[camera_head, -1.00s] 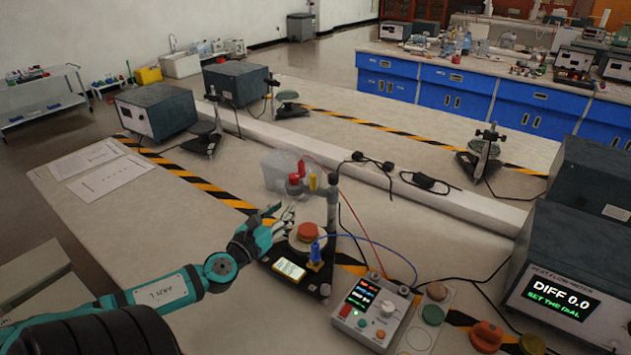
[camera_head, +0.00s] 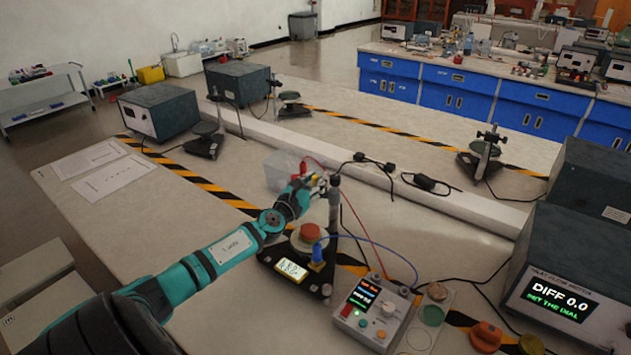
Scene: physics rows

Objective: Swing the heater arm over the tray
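The heater stand's dark upright post (camera_head: 334,205) rises from a black base near the middle of the table. In the earlier frame the heater arm, with red and yellow plugs, reaches left from the post; now my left gripper (camera_head: 318,182) hides most of it. My gripper is at the arm's height, by the post, and I cannot tell whether its fingers touch or close on it. Below, a round pale tray (camera_head: 294,243) with an orange-red disc (camera_head: 309,232) sits on the base. My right gripper is not in view.
A control box (camera_head: 370,312) with a lit screen stands right of the base. A heat flow meter (camera_head: 560,275) reads "DIFF 0.0" and "SET THE DIAL". Red and blue cables run by the post. A clear box (camera_head: 280,168) stands behind my gripper. The table's left is mostly clear.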

